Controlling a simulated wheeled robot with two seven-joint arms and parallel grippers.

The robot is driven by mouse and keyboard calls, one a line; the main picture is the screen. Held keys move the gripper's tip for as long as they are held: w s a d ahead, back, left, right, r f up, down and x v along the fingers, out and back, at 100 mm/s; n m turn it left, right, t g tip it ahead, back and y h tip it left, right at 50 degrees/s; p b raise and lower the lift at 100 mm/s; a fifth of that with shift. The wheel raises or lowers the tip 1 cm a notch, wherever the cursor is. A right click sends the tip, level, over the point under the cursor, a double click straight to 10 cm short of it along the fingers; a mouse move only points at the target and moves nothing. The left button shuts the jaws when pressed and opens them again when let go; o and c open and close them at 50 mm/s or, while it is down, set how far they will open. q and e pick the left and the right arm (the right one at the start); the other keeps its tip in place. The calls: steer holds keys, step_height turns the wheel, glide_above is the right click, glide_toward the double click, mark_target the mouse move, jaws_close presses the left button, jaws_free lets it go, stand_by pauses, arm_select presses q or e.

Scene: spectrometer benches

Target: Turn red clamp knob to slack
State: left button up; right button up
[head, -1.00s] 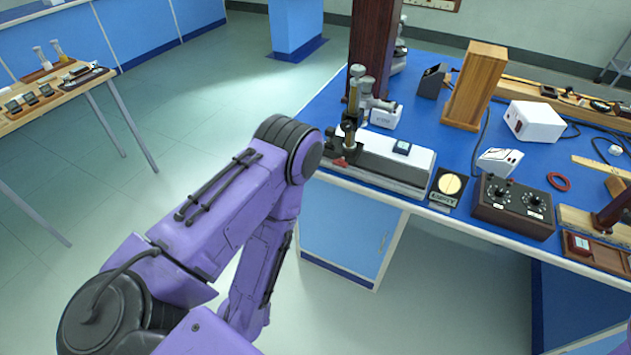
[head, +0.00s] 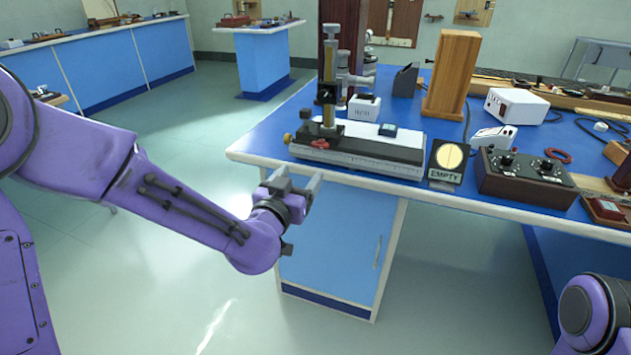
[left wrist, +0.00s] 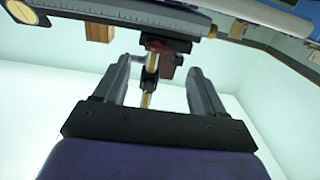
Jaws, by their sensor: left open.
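The red clamp knob (head: 320,143) sits low on the front of an upright post (head: 329,75), on a white-and-grey scaled bench instrument (head: 370,150) near the left front of the blue bench. My left gripper (head: 300,181) is open and empty in front of the bench edge, below and to the left of the knob, apart from it. In the left wrist view, a dark red part (left wrist: 157,45), which looks like the knob, shows beyond and between the open fingers (left wrist: 159,68). My right gripper is out of view.
An EMPTY sign (head: 447,165) and a dark box with two dials (head: 523,178) stand right of the instrument. A wooden block (head: 452,75) stands behind. The bench's front edge (head: 265,164) lies close to my left gripper. Open floor is on the left.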

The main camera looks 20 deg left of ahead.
mark_target(319, 147)
arm_select(q)
steer(key=w, duration=0.7)
steer(key=w+r, duration=0.1)
steer(key=w, duration=0.2)
steer(key=shift+w+d+r+p, duration=0.1)
steer(key=shift+w+d+p, duration=0.25)
steer(key=shift+p, duration=0.05)
steer(key=c, duration=1.1)
